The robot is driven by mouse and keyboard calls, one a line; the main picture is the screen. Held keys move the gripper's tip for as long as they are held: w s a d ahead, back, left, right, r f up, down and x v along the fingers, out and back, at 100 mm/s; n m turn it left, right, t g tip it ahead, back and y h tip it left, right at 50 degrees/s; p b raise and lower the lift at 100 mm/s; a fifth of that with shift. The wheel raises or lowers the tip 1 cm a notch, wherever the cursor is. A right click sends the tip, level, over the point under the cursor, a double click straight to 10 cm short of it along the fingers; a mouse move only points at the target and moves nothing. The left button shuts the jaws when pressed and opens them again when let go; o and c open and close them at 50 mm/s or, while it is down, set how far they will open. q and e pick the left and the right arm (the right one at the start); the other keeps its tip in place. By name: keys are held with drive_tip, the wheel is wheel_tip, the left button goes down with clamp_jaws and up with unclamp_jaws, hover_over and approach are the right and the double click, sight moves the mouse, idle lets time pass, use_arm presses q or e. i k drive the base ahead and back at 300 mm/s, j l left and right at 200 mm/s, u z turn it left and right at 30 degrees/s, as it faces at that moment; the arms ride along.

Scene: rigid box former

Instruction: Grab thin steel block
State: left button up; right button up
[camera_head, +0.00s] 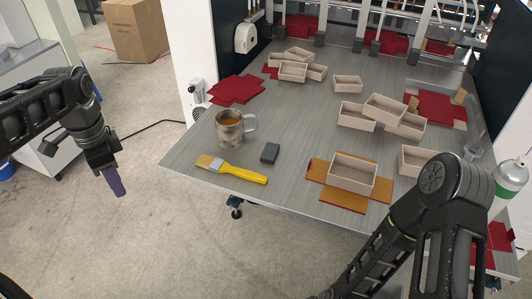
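A small dark grey block (270,153), which looks like the thin steel block, lies on the grey metal table (290,115) near its front edge, between a mug and a brush. My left gripper (116,183) hangs in the air left of the table, well apart from the block, with its purple-grey fingertips pointing down. The fingers overlap from this angle, so I cannot tell whether they are open or shut. My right arm crosses the lower right of the view over the table's front corner; its gripper does not show.
An open box (352,176) sits on an orange-red sheet to the right. Several more boxes and red sheets lie farther back.

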sight(269, 154)
drive_tip(key=i+z, duration=0.15)
drive_tip(key=z, duration=0.3)
drive_tip(key=i+j+z, duration=0.1)
drive_tip(key=z, duration=0.35)
drive_tip(key=i+j+z, duration=0.15)
drive_tip(key=z, duration=0.3)
